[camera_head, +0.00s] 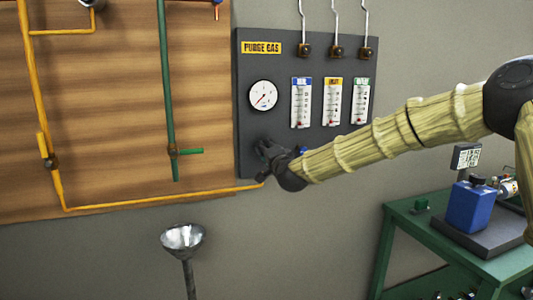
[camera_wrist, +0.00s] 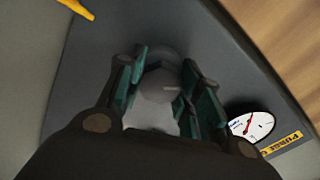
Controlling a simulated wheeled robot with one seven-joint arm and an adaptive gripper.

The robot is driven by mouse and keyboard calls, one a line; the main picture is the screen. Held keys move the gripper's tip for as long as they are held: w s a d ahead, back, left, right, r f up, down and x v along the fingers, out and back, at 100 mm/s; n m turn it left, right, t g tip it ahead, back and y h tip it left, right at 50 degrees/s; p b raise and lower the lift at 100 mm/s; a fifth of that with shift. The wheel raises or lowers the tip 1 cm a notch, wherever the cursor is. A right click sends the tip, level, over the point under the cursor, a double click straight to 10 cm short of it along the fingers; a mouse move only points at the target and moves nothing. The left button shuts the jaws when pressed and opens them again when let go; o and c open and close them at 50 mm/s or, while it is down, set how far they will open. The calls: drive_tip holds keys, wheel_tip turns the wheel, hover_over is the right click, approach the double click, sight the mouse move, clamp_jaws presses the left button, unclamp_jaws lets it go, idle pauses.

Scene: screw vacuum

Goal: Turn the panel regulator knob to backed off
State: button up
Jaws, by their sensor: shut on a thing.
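The dark grey purge gas panel (camera_head: 308,58) hangs on the wall, with a round white gauge (camera_head: 263,95) on its left side. My gripper (camera_head: 268,152) is at the panel's lower left, below the gauge, and hides the knob in the head view. The gauge (camera_wrist: 250,126) shows at the right with a red needle.
Several flowmeters (camera_head: 301,103) stand right of the gauge, close to my arm. A yellow pipe (camera_head: 160,199) runs to the panel's lower left, and a green pipe (camera_head: 167,90) stands on the wood board. A metal funnel (camera_head: 183,238) and a green bench (camera_head: 450,235) are lower down.

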drive_tip(key=n, duration=0.5)
drive_tip(key=shift+n, duration=0.3)
drive_tip(key=n, duration=0.4)
drive_tip(key=shift+n+b, duration=0.35)
drive_tip(key=shift+n, duration=0.05)
drive_tip(key=shift+f+n, duration=0.1)
drive_tip(key=shift+n, duration=0.2)
drive_tip(key=o, duration=1.1)
drive_tip(key=shift+c, duration=0.2)
drive_tip(key=v, duration=1.2)
